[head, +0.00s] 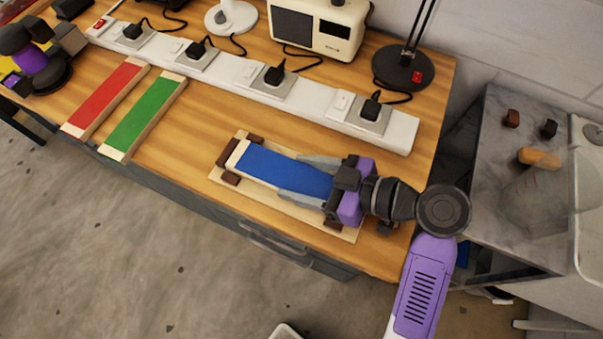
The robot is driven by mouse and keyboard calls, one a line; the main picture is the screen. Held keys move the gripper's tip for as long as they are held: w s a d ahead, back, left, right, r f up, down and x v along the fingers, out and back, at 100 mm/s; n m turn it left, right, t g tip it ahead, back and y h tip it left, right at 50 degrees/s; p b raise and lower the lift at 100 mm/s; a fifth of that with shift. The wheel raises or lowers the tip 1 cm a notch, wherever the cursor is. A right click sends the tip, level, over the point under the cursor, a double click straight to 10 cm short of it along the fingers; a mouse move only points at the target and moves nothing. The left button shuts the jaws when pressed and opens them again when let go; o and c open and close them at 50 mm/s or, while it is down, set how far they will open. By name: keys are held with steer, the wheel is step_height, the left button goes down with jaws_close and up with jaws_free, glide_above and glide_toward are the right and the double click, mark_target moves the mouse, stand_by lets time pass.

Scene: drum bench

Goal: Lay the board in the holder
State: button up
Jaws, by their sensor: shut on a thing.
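A blue board (283,173) with a pale wooden end lies lengthwise over the holder. The holder is a pale wooden base (218,172) with dark brown blocks (231,178) near its left end. The board's left end is between the brown blocks; I cannot tell whether it rests on the base or is a little above it. My gripper (308,177) is shut on the board near its right end, with one grey finger along each long side.
A red board (104,96) and a green board (145,113) lie on the wooden bench at the left. A white power strip (225,75) with several plugs runs behind. A cream radio (318,25) and a lamp base (403,68) stand at the back. The bench's front edge is close to the holder.

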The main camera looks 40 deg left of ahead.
steer(key=shift+f, duration=0.3)
steer(key=o, duration=1.7)
steer(key=shift+c, duration=0.2)
steer(key=shift+b+v, duration=0.75)
steer(key=shift+v, duration=3.15)
